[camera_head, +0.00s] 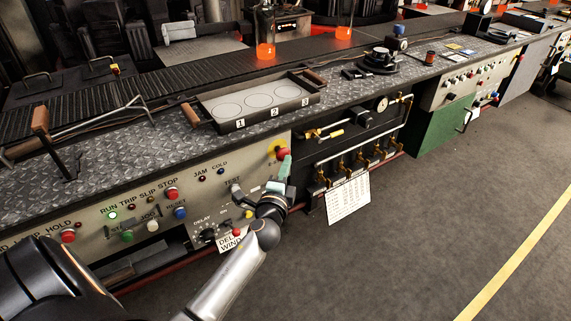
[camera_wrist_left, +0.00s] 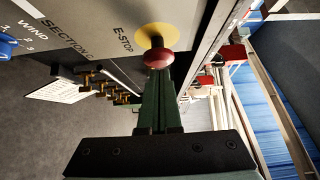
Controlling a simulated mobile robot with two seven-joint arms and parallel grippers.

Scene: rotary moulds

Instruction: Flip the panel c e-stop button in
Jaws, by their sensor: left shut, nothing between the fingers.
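The e-stop button (camera_head: 282,152) is a red mushroom head on a yellow backing at the right end of the grey control panel (camera_head: 150,185). The wrist view shows the red button head (camera_wrist_left: 158,59) against its yellow disc, beside the lettering "E-STOP" and "SECTION". My left gripper (camera_head: 285,163) is shut, its green fingers together and empty, with the tips right at the button. In the wrist view the left fingertips (camera_wrist_left: 158,74) line up with the button head and partly overlap it. I cannot tell whether they touch. My right gripper is not in view.
A numbered tray (camera_head: 262,103) with wooden handles stands on the tread-plate top above the panel. Other buttons and a red stop button (camera_head: 171,194) lie to the left. Brass valves and pipes (camera_head: 365,155) and a hanging white sheet (camera_head: 348,199) are to the right. Open floor lies in front.

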